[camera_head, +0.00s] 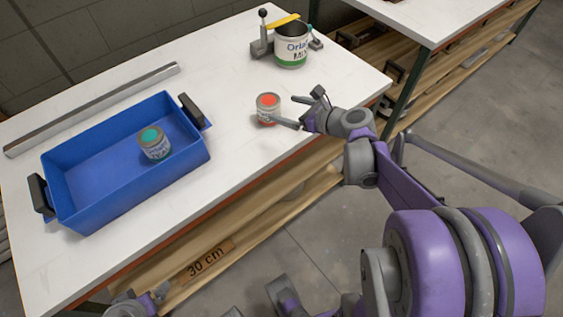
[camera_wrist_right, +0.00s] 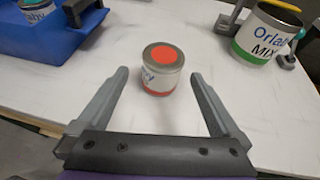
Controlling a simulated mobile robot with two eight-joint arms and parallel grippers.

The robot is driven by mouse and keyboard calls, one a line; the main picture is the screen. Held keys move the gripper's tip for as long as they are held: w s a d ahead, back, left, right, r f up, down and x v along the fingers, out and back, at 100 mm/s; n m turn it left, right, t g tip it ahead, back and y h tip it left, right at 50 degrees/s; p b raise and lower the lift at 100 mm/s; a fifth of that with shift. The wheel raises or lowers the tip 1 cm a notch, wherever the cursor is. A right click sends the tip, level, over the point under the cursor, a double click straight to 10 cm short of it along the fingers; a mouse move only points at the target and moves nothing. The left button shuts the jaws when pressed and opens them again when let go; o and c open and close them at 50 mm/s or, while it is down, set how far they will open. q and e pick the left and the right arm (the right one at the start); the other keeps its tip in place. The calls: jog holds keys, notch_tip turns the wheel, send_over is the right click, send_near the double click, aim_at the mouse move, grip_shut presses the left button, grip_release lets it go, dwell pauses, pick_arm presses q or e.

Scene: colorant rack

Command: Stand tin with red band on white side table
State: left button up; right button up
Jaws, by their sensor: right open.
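The tin with the red band (camera_head: 268,109) stands upright on the white workbench, right of the blue crate. It has a red lid and also shows in the right wrist view (camera_wrist_right: 162,72). My right gripper (camera_head: 287,110) is open, with its fingertips close to the tin on either side; it appears empty in the wrist view (camera_wrist_right: 160,78), with gaps on both sides of the tin. A second white-topped table (camera_head: 430,20), perhaps the side table, stands at the upper right. My left gripper (camera_head: 142,299) shows only partly at the bottom edge; its opening is unclear.
A blue crate (camera_head: 105,205) with black handles holds a teal-lidded tin (camera_head: 154,143). A larger Orlaby mix can (camera_head: 291,48) with a green band stands in a clamp holder at the back. A metal rail (camera_head: 95,108) lies along the far left. Bare bench lies around the red tin.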

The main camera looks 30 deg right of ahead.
jog(key=s+a+n, duration=0.1)
jog(key=a+n, duration=0.1)
jog(key=a+f+n+g, duration=0.1)
jog(key=a+n, duration=0.1)
jog(key=s+a+f+n+g, duration=0.1)
jog(key=a+n, duration=0.1)
jog(key=shift+s+a+y, duration=0.3)
jog(key=shift+a+y, duration=0.1)
jog(key=s+a+f+n+g+h, duration=0.2)
jog(key=s+a+f+n+g, duration=0.1)
jog(key=s+n, duration=0.6)
jog(key=s+a+f+n+g+h, duration=0.1)
jog(key=s+a+f+n+g, duration=0.2)
jog(key=n, duration=1.5)
jog(key=s+a+f, duration=0.1)
jog(key=s+a, duration=0.2)
jog(key=s, duration=0.2)
jog(key=shift+s+a+h, duration=0.2)
jog(key=shift+s+h, duration=0.2)
